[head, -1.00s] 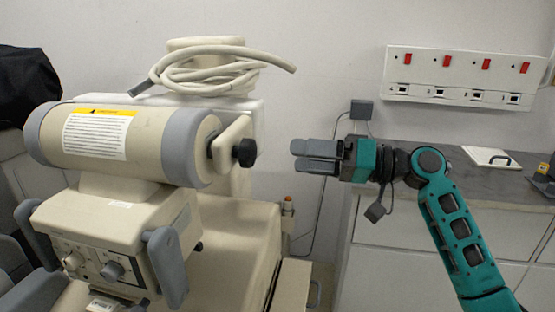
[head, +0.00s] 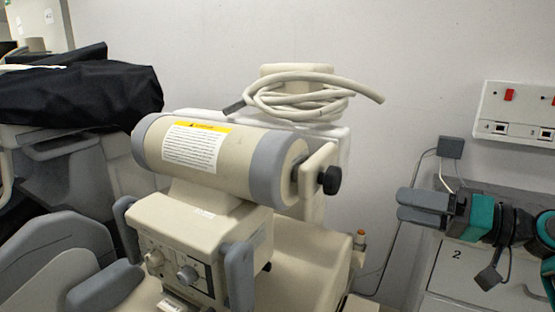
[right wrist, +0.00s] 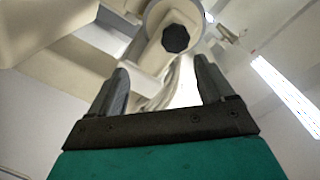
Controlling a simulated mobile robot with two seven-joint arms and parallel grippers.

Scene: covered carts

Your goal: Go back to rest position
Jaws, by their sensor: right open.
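My right gripper (head: 424,206) is at the right of the head view, with teal housing and grey fingers pointing left. It is in front of the wall and a white cabinet, and it holds nothing. In the right wrist view its two dark fingers (right wrist: 160,88) stand apart with nothing between them. Beyond them are a cream machine part and its dark round knob (right wrist: 175,38). My left gripper is not in the head view.
A cream machine (head: 200,226) with a horizontal cylinder (head: 240,160) and a coiled hose (head: 290,100) fills the middle. A black cover (head: 80,95) lies over a cart at left. A socket panel (head: 518,112) hangs on the right wall. A white cabinet (head: 450,285) stands below.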

